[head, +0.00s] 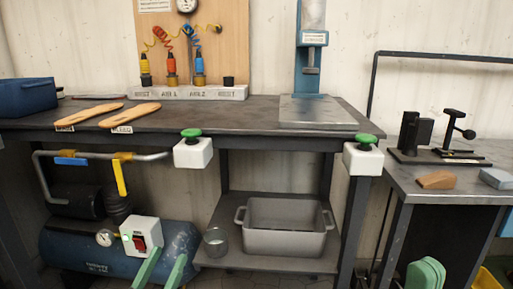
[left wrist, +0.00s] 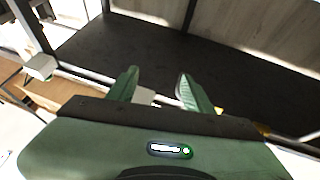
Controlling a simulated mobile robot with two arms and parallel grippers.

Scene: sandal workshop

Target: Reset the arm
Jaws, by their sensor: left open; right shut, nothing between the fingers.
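My left gripper (head: 168,256) shows at the bottom of the head view, left of centre, as two green fingers spread apart with nothing between them. It appears in front of the blue compressor and its white switch box. In the left wrist view the same gripper (left wrist: 156,80) is open and empty, its green fingers pointing toward a dark flat surface. My right gripper (head: 426,268) is at the bottom right of the head view, green, its fingers closed together and holding nothing. It is in front of the side table's legs.
The dark workbench (head: 235,112) carries two sandal soles (head: 130,115), a press (head: 312,75) and a blue bin (head: 27,97). Two white button boxes (head: 193,152) project from its front edge. A grey tub (head: 285,228) and a glass (head: 215,242) stand on the lower shelf. Compressor (head: 75,250) below left.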

